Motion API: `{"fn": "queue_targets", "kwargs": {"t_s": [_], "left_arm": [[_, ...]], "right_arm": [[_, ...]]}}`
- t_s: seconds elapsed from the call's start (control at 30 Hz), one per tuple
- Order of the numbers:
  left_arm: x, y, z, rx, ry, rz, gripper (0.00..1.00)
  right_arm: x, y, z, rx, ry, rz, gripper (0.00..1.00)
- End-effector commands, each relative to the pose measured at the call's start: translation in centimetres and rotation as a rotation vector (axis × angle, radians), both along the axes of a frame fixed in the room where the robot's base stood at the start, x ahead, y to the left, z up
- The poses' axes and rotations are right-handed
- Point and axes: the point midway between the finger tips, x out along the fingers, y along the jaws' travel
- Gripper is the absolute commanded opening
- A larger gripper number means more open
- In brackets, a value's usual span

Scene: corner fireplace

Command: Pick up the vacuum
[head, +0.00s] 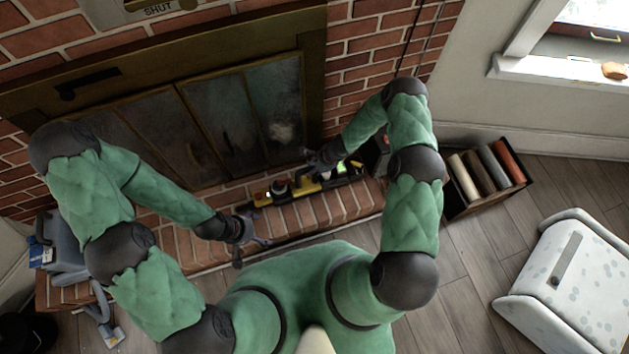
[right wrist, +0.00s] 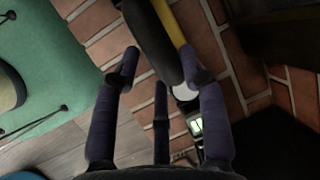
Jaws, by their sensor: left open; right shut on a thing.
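The vacuum (head: 310,187), long, black and yellow with a small green light, lies along the brick hearth in front of the fireplace. My right gripper (head: 318,160) is at its right part, shut on it. In the right wrist view its black and yellow body (right wrist: 155,40) runs between my purple fingers (right wrist: 165,75); a white round part and a green-lit part show beside and below them. Whether it is lifted off the bricks I cannot tell. My left gripper (head: 250,243) is open and empty at the front edge of the hearth, below the vacuum's left end.
A blue-grey appliance with a hose (head: 65,252) stands at the left. A dark box of rolls (head: 487,178) stands right of the hearth. A white spotted chest (head: 570,285) is at the lower right. The wooden floor (head: 455,265) between them is clear.

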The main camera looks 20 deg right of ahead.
Motion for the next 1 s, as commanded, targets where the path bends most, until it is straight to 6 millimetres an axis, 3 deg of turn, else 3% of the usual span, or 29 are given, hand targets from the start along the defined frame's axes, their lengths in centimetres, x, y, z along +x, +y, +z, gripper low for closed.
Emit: {"fn": "queue_targets", "kwargs": {"t_s": [0.27,0.47,1.0], "left_arm": [[0.0,0.0,0.6,0.000,0.000,0.000,0.91],[0.0,0.0,2.3,0.000,0.000,0.000,0.91],[0.0,0.0,3.3,0.000,0.000,0.000,0.91]], "right_arm": [[0.1,0.0,0.9,0.001,-0.003,0.003,0.00],[0.2,-0.1,3.6,0.000,-0.004,0.002,0.00],[-3.7,-1.2,8.2,0.000,-0.003,-0.001,0.00]]}}
